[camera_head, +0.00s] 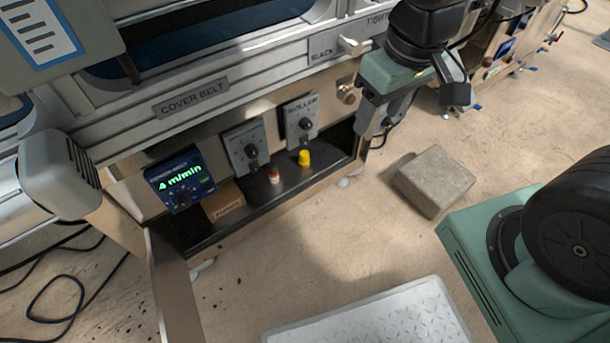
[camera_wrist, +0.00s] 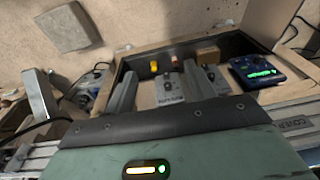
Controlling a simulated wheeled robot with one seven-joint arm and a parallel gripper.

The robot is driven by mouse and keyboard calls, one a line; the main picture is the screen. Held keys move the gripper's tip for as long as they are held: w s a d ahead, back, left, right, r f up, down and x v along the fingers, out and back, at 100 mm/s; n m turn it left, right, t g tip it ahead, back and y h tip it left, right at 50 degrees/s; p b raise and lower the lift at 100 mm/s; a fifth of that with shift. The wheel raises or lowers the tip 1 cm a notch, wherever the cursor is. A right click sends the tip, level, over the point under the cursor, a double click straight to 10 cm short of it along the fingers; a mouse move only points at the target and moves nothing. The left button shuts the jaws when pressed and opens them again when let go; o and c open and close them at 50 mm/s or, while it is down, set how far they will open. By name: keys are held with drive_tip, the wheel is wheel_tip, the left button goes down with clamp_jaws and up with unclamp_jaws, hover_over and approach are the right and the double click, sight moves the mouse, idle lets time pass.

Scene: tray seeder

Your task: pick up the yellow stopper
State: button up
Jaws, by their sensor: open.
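The yellow stopper (camera_head: 304,158) stands on the dark floor of an open bay under the machine, below the roller knob panel (camera_head: 301,120). It also shows in the wrist view (camera_wrist: 153,65), beyond my fingers and towards the left one. My gripper (camera_head: 377,122) hangs to the right of the bay in the head view, higher than the stopper and apart from it. Its two grey fingers (camera_wrist: 169,71) are spread with nothing between them.
A small red-and-white item (camera_head: 274,175) and a cardboard box (camera_head: 224,203) share the bay with the stopper. A blue speed display (camera_head: 181,180) is at its left. A grey block (camera_head: 434,181) and a silver treadplate step (camera_head: 370,320) are on the floor in front.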

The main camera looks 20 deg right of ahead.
drive_tip(key=w+d+f+m+t+b, duration=0.1)
drive_tip(key=w+d+f+b, duration=0.15)
drive_tip(key=f+b, duration=0.45)
drive_tip(key=w+d+f+m+b, duration=0.25)
drive_tip(key=f+b, duration=0.35)
drive_tip(key=f, duration=0.4)
drive_tip(key=m+t+b, duration=0.7)
drive_tip(key=m+t, duration=0.9)
drive_tip(key=m, duration=1.9)
approach(306, 160)
drive_tip(key=shift+m, duration=0.25)
drive_tip(key=w+b, duration=0.5)
drive_tip(key=shift+w+a, duration=0.1)
drive_tip(key=shift+a, duration=0.15)
drive_tip(key=shift+w+r+b, duration=0.2)
drive_tip(key=shift+w+b, duration=0.15)
drive_tip(key=shift+w, duration=0.25)
drive_tip(key=w+b, duration=0.3)
drive_tip(key=w, duration=0.1)
drive_tip(key=shift+w+b, duration=0.1)
drive_tip(key=shift+b, duration=0.3)
drive_tip(key=shift+w+r, duration=0.15)
drive_tip(key=shift+w, duration=0.4)
drive_tip(key=c, duration=1)
